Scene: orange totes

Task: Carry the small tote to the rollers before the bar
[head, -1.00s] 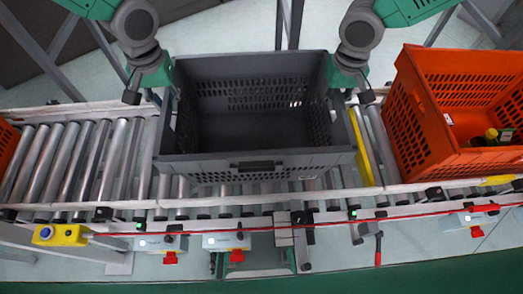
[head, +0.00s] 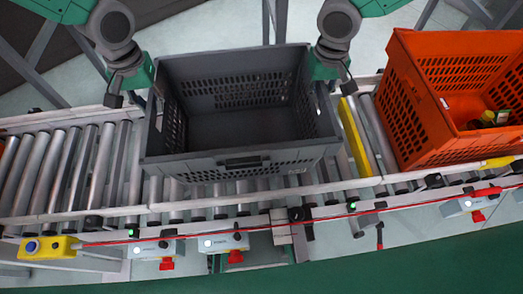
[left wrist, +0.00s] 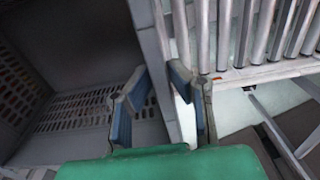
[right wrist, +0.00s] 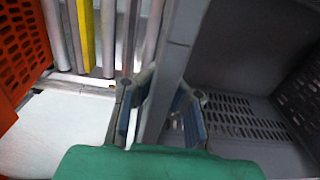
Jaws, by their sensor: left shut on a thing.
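The small tote is a grey, empty, open crate with slotted walls (head: 235,165). It sits at or just above the rollers (head: 100,160), left of the yellow bar (head: 355,138); I cannot tell whether it touches them. My left gripper (head: 130,92) is shut on its left wall, and the left wrist view shows the wall between the fingers (left wrist: 165,105). My right gripper (head: 332,82) is on its right wall, and the right wrist view shows the fingers on both sides of that wall (right wrist: 158,105). The tote hides the rollers under it.
An orange tote (head: 405,115) with small items stands on the rollers right of the bar. Free rollers lie left of the grey tote, with part of another orange tote at the far left edge. A red cord (head: 400,207) runs along the near rail.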

